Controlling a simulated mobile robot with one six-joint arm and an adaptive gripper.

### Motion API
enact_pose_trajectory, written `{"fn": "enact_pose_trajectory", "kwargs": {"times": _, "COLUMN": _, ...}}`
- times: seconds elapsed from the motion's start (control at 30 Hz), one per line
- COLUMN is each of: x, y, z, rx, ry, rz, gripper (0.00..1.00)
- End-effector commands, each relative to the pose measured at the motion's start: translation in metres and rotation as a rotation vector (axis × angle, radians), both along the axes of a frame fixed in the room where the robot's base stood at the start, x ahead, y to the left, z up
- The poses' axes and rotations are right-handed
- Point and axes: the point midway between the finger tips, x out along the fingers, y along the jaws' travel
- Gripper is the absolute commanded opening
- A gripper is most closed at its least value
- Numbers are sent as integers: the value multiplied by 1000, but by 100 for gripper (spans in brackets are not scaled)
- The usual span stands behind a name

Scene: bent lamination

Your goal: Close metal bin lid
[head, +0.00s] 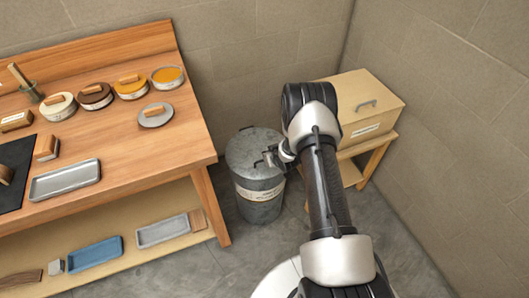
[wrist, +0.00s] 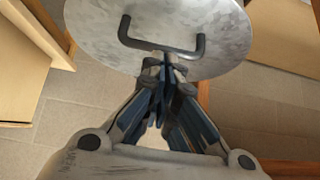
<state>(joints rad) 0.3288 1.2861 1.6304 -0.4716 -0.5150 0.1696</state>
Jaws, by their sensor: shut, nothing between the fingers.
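The grey metal bin (head: 259,205) stands on the floor between the workbench and a small wooden stand. Its round lid (head: 245,147) lies over the top of the bin and looks about level; I see no clear gap at the rim, though my gripper hides part of the right side. The wrist view shows the lid (wrist: 215,18) with its dark bar handle (wrist: 126,34). My gripper (head: 268,160) is at the lid's right part. In the wrist view its fingertips (wrist: 165,62) are together and empty, overlapping the handle's bar; whether they touch it I cannot tell.
The wooden workbench (head: 180,125) with round tins and trays is close on the left. A cardboard-coloured box (head: 368,105) sits on the wooden stand (head: 373,160) behind my arm on the right. Walls close off the back and right. Grey floor (head: 225,260) is free in front of the bin.

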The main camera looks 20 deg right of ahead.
Motion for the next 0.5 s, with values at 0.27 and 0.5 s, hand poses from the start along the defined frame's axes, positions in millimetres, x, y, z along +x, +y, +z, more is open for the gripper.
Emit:
{"fn": "enact_pose_trajectory", "kwargs": {"times": 0.27, "x": -11, "y": -2, "z": -32, "rx": -7, "ry": -119, "rz": -5, "gripper": 0}}
{"fn": "enact_pose_trajectory", "kwargs": {"times": 0.5, "x": -13, "y": -2, "z": -39, "rx": -10, "ry": -156, "rz": -6, "gripper": 0}}
